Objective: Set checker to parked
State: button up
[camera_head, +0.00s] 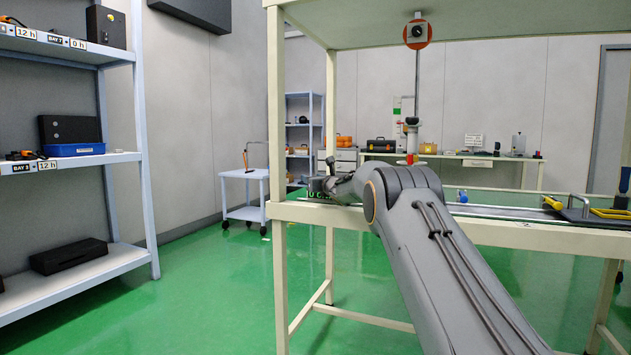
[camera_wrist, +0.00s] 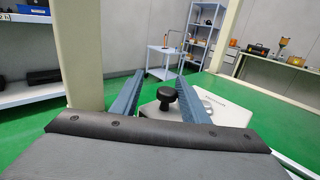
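A pale box with a black knob (camera_wrist: 166,98) on its top lies straight ahead in the wrist view. The box's pale top (camera_wrist: 232,112) also carries a round metallic part beside the knob. It may be the checker; I see no readable label or parked mark. My gripper (camera_wrist: 160,77) is open, its two blue-grey fingers spread to either side of the knob with nothing gripped. I cannot tell whether the fingers touch the knob. In the head view my gripper (camera_head: 322,180) is small above the bench's left end, and the arm hides much there.
The cream bench (camera_head: 480,236) has an upright post at its left corner. On its right lie yellow-handled tools (camera_head: 610,213). A grey shelf (camera_head: 75,165) stands at left, a small trolley (camera_head: 243,174) behind. Green floor is clear between shelf and bench.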

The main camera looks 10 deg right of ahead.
jog(key=shift+s+d+f, duration=0.1)
jog(key=shift+d, duration=0.35)
jog(key=shift+p+v, duration=0.4)
jog(key=shift+v, duration=3.35)
jog(key=shift+s+a, duration=0.1)
